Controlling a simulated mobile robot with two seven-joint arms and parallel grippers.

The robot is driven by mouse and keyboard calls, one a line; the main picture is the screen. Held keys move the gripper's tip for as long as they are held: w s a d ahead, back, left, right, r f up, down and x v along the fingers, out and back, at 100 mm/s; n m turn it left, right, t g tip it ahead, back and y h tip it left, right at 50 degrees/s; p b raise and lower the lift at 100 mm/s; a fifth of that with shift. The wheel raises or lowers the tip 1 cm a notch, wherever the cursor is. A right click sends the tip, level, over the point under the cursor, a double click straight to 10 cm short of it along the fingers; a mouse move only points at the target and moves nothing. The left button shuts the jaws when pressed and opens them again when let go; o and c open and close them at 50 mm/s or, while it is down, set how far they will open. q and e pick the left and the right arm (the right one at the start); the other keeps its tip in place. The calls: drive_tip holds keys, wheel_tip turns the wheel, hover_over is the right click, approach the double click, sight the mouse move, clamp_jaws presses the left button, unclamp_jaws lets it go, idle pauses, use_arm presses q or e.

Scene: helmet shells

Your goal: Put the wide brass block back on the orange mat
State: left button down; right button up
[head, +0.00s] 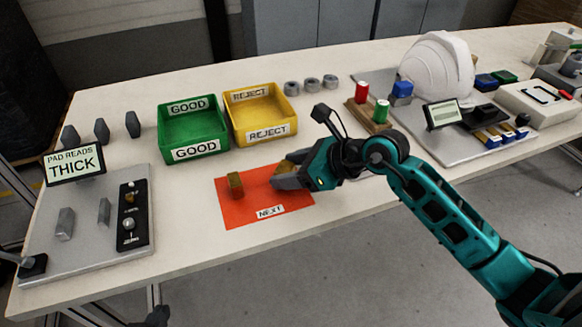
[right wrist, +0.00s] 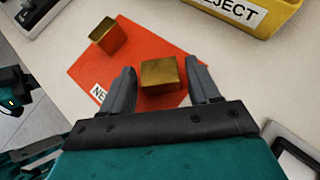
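The orange mat (head: 240,209) lies mid-table, marked NEXT. One brass block (head: 235,186) stands on its left part; it also shows in the right wrist view (right wrist: 108,35). A second brass block (right wrist: 162,74) is over the mat between the fingers of my right gripper (right wrist: 162,82). Narrow gaps show beside it, so the fingers look open around it. In the head view my right gripper (head: 282,177) is low over the mat's right part and mostly hides this block. I cannot tell which block is the wide one. A dark part of my left gripper (head: 155,315) shows below the table's front edge.
A green GOOD bin (head: 194,136) and a yellow REJECT bin (head: 262,118) stand behind the mat. A grey plate (head: 85,240) with a THICK display (head: 75,164) is at left. A white helmet shell (head: 438,68) stands at right. Table is clear between plate and mat.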

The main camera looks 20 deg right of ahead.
drive_tip(key=shift+o, duration=0.5)
drive_tip(key=shift+r, duration=0.15)
drive_tip(key=shift+s+d+r, duration=0.15)
drive_tip(key=shift+d, duration=0.05)
use_arm(q)
drive_tip(key=shift+s+a+p, duration=0.2)
drive_tip(key=shift+a+p, duration=0.1)
drive_tip(key=shift+p, duration=0.15)
use_arm(e)
drive_tip(key=v, duration=1.1)
drive_tip(key=shift+s+r, duration=0.15)
use_arm(q)
drive_tip(key=shift+d+r, duration=0.1)
use_arm(e)
drive_tip(key=shift+d, duration=0.1)
